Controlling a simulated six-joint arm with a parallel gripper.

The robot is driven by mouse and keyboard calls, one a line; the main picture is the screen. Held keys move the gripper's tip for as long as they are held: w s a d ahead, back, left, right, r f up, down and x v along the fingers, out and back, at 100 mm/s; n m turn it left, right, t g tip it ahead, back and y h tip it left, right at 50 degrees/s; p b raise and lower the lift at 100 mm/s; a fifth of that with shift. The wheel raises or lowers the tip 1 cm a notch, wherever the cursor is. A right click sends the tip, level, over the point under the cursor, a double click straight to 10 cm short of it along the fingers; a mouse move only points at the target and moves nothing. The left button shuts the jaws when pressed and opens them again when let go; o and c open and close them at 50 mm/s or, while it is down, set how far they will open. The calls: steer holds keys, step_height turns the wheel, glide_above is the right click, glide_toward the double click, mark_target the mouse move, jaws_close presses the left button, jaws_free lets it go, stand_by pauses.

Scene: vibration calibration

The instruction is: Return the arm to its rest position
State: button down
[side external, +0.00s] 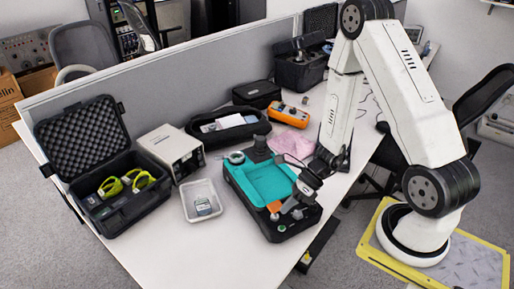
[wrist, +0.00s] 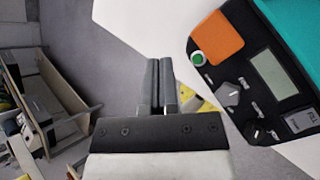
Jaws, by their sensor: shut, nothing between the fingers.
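My gripper (side external: 292,203) hangs at the front right corner of the calibration unit in the side view; its exact height above it is hard to tell. In the wrist view my gripper (wrist: 160,68) has its two grey fingers together with nothing between them. The black calibration unit (side external: 277,232) has a teal top and stands on the white table (side external: 225,262). In the wrist view the unit (wrist: 285,88) shows its orange block, green button, knobs and small display, to the right of the fingers.
A clear tray (side external: 201,201) holds a small item left of the unit. An open black case (side external: 118,190) with yellow-green items, a beige box (side external: 172,150), an orange device (side external: 292,115) and a pink cloth (side external: 290,145) stand around. The table's front is bare.

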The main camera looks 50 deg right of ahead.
step_height(320, 180, up, 14)
steer(key=a+n+g+h, duration=0.1)
steer(key=n+h, duration=0.7)
steer(key=n, duration=2.3)
steer(key=shift+s+a+r, duration=0.15)
steer(key=shift+s+a, duration=0.1)
steer(key=shift+a, duration=0.1)
